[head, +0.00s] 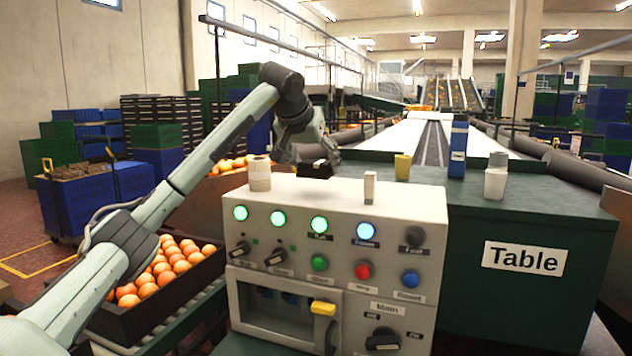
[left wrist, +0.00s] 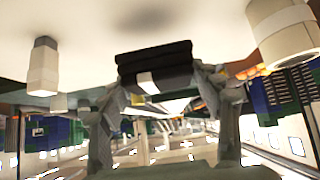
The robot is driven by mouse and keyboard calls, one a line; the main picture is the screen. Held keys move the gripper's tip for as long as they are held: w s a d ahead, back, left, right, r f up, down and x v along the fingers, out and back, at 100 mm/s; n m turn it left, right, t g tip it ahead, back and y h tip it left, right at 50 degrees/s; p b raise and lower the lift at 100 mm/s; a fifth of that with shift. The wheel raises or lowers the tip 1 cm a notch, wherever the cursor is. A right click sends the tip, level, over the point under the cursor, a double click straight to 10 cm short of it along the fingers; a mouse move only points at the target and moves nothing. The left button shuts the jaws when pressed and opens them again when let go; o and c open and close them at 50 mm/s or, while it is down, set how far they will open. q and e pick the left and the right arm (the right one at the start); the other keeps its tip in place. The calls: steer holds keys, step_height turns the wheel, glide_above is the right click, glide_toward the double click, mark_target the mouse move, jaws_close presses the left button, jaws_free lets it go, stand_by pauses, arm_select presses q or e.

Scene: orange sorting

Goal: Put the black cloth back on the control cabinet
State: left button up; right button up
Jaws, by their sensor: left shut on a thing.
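The control cabinet (head: 335,266) is a pale grey box with lit buttons and knobs, in front of me. My left gripper (head: 305,158) is over the back part of its top. The black cloth (head: 318,169) is a dark folded piece at the fingertips. In the left wrist view, my left gripper (left wrist: 170,88) has its two fingers at either side of the cloth (left wrist: 154,62), shut on it. The cabinet top (left wrist: 150,22) shows pale and upside down there. I cannot tell whether the cloth touches it. My right gripper is not in view.
A crate of oranges (head: 150,318) is at left.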

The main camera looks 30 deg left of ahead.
mark_target(316, 195)
arm_select(q)
steer(key=shift+f, duration=2)
steer(key=shift+f, duration=0.1)
steer(key=o, duration=1.7)
steer(key=v, duration=1.2)
